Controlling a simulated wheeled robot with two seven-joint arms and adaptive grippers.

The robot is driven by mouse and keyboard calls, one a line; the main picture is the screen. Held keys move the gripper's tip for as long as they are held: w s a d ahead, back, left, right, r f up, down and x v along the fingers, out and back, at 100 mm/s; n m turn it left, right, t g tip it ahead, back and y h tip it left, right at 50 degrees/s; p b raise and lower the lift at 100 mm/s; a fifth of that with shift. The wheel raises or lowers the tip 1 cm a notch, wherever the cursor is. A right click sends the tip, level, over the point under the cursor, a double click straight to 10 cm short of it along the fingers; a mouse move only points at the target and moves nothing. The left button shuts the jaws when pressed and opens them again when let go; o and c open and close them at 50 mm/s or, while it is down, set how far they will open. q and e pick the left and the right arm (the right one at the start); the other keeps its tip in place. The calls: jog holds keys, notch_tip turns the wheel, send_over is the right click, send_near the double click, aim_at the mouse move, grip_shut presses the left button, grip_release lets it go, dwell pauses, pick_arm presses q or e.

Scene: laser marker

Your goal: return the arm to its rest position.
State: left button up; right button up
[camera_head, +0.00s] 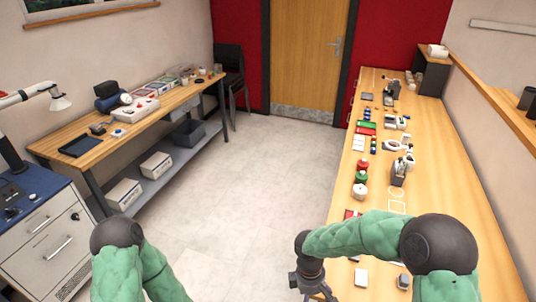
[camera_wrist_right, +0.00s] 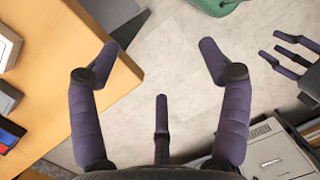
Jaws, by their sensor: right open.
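My right arm in green padding (camera_head: 370,235) reaches over the near left edge of the right workbench (camera_head: 440,190). Its gripper (camera_head: 318,292) hangs at that edge, cut off by the bottom of the head view. In the right wrist view this gripper (camera_wrist_right: 157,52) has its purple fingers spread wide, with nothing between them but pale floor and the bench edge. My left arm (camera_head: 130,265) is low at the bottom left of the head view, its gripper out of that view. The left gripper (camera_wrist_right: 292,60) shows at the right edge of the wrist view, fingers spread and empty.
A left workbench (camera_head: 140,118) and a drawer cabinet (camera_head: 45,235) stand opposite. The floor (camera_head: 265,180) between is clear.

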jog(key=s+a+f+m+t+y+b, duration=0.1)
jog(key=s+f+m+y, duration=0.1)
jog(key=s+f+m, duration=0.3)
jog(key=s+a+f+m+t+y, duration=0.1)
jog(key=s+a+f+m+y, duration=0.1)
jog(key=s+f+m, duration=0.4)
notch_tip(320, 180, down, 8)
jog(key=m+y, duration=0.1)
jog(key=m, duration=0.3)
jog(key=shift+s+a+b, duration=0.15)
jog(key=shift+b, duration=0.2)
